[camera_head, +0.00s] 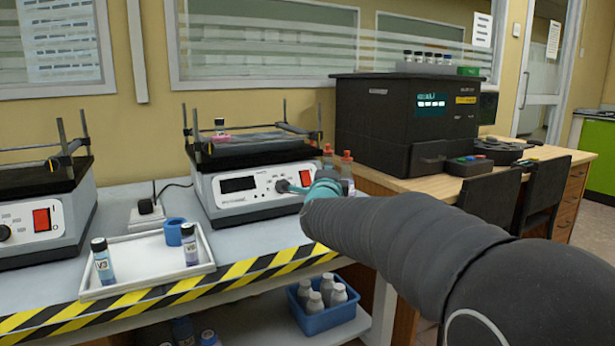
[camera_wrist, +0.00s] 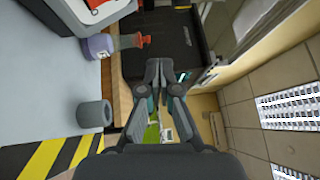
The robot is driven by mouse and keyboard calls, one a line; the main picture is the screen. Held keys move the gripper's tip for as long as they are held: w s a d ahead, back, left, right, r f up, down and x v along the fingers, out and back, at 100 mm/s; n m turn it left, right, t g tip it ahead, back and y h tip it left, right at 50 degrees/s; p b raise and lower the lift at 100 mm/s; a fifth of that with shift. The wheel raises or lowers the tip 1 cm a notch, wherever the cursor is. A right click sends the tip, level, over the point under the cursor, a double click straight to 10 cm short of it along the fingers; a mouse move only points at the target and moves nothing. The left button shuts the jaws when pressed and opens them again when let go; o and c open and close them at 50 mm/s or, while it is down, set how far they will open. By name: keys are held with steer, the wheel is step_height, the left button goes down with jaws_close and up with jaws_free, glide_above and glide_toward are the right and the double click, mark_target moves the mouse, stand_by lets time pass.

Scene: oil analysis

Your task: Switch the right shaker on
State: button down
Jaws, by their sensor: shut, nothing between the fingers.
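The right shaker (camera_head: 230,205) is a white box with a black top platform, standing on the bench. Its front has a dark display (camera_head: 239,185), a round knob (camera_head: 281,186) and a red rocker switch (camera_head: 306,178). My arm reaches in from the lower right, and its end lies in front of the panel's right part, so the lower part of the switch area is partly covered. In the wrist view my gripper (camera_wrist: 166,68) is shut and empty. A white body with a red part (camera_wrist: 94,4), probably the shaker and switch, shows at that view's upper left, apart from the fingertips.
Red-capped bottles (camera_head: 346,163) stand right of the shaker, close to my arm; one shows in the wrist view (camera_wrist: 101,46). A left shaker (camera_head: 75,212), a white tray (camera_head: 150,284) with vials, and a black analyser (camera_head: 375,130) are around. A grey cup (camera_wrist: 93,114) is nearby.

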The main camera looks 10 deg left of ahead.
mark_target(310, 174)
steer(key=shift+w+a+m+h, duration=0.2)
steer(key=shift+w+m+h, duration=0.1)
steer(key=shift+w+m, duration=0.15)
steer(key=shift+w+a+f+p, duration=0.4)
steer(key=shift+w+a+f, duration=0.25)
steer(key=shift+w, duration=0.45)
steer(key=shift+w+a+f+p, duration=0.45)
steer(key=shift+w+a, duration=0.45)
steer(key=shift+w, duration=0.25)
steer(key=shift+w+a+f+p, duration=0.4)
steer(key=shift+w+a+f, duration=0.25)
steer(key=shift+w, duration=0.45)
steer(key=shift+w+a, duration=0.1)
steer(key=shift+a, duration=0.05)
steer(key=shift+w+a, duration=0.15)
steer(key=shift+w, duration=0.1)
